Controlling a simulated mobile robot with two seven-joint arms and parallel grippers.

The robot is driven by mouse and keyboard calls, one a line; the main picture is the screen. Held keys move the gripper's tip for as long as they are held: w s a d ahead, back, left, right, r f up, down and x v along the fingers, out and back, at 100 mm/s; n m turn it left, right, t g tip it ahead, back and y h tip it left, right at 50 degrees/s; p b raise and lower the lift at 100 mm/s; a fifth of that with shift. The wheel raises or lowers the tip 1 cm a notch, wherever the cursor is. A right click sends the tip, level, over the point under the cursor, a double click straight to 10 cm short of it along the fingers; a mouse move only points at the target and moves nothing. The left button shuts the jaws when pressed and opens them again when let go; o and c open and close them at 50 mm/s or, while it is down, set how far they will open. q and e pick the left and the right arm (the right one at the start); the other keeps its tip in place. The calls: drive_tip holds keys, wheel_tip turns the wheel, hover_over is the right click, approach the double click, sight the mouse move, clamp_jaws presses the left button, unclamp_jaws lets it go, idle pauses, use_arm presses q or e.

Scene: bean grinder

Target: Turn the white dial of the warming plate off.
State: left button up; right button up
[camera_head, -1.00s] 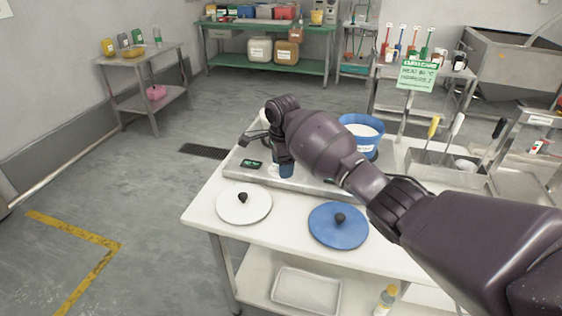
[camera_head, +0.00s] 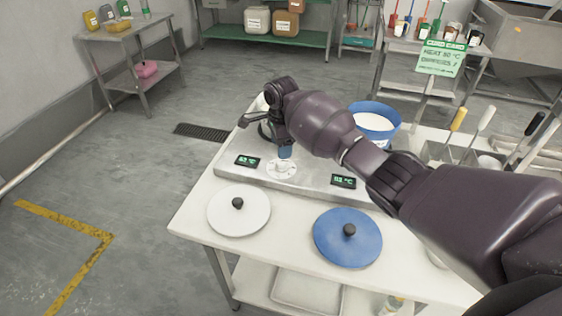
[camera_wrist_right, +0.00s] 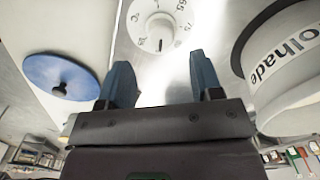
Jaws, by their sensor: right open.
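The white dial (camera_head: 281,168) sits on the front strip of the steel warming plate (camera_head: 312,179), between two small dark displays. In the right wrist view the dial (camera_wrist_right: 160,27) is round, with printed marks and a pale raised grip across its middle. My right gripper (camera_head: 286,152) is above and just behind the dial in the head view, pointing down. Its two blue fingers (camera_wrist_right: 165,80) are open with nothing between them, and they appear apart from the dial. My left gripper is not in view.
A blue pot (camera_head: 374,124) with white contents stands on the plate. A white pot (camera_wrist_right: 285,65) with lettering is close beside my right gripper. A white lid (camera_head: 238,212) and a blue lid (camera_head: 347,240) lie on the table's front. A utensil holder (camera_head: 440,153) stands to the right.

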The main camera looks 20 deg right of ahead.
sight(281, 162)
drive_tip(key=shift+f+b, duration=0.7)
drive_tip(key=shift+f, duration=2.7)
